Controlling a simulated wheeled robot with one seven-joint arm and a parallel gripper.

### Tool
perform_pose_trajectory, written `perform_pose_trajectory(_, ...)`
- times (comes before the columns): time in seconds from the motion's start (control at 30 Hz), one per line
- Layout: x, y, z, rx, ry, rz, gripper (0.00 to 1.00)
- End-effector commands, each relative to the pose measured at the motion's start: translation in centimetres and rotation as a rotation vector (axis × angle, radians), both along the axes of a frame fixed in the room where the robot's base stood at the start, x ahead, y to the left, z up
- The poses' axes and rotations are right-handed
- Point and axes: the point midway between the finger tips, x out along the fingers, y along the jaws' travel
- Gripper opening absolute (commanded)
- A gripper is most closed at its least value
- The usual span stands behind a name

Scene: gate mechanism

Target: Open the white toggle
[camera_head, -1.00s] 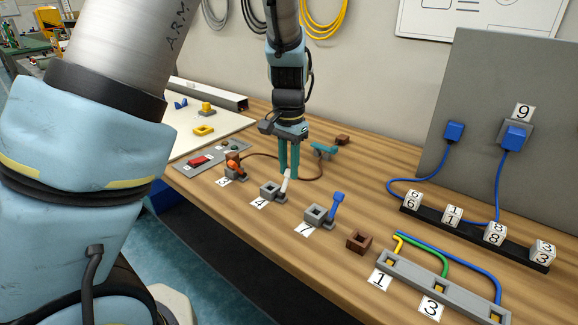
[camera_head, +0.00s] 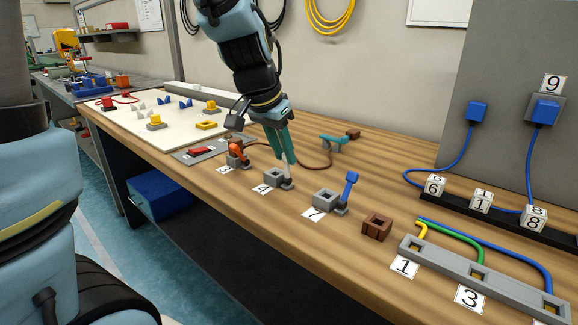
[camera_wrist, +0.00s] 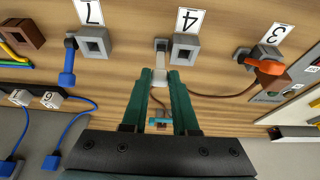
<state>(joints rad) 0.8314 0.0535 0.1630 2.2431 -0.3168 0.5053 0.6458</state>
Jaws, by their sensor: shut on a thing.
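The white toggle (camera_head: 287,173) stands beside a grey square socket block (camera_head: 272,178) marked 4, mid-table. In the wrist view the white toggle (camera_wrist: 160,74) sits between the fingertips, with its dark base just beyond them and the grey block (camera_wrist: 186,48) to its right. My gripper (camera_head: 287,162), with green fingers, comes down from above at a slant and is shut on the lever. The wrist view shows both fingertips of my gripper (camera_wrist: 160,78) on either side of it. The fingers hide part of the lever.
An orange toggle (camera_head: 236,149) by label 3 and a blue toggle (camera_head: 349,184) by label 7 stand on either side. A brown block (camera_head: 377,227) and a grey wire strip (camera_head: 470,275) lie to the right. A teal part (camera_head: 333,140) lies behind.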

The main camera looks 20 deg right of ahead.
Motion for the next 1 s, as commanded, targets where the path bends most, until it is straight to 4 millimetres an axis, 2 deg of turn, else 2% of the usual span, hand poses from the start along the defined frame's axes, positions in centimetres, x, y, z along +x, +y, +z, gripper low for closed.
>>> perform_pose_trajectory(0.03, -0.3, 0.6, -0.6, 0.006, 0.007, 0.001, 0.0)
perform_pose_trajectory(0.4, -1.5, 2.6, -1.6, 0.011, 0.013, 0.001, 0.0)
perform_pose_trajectory(1.0, -2.1, 3.6, -2.4, 0.015, 0.016, 0.0, 0.0)
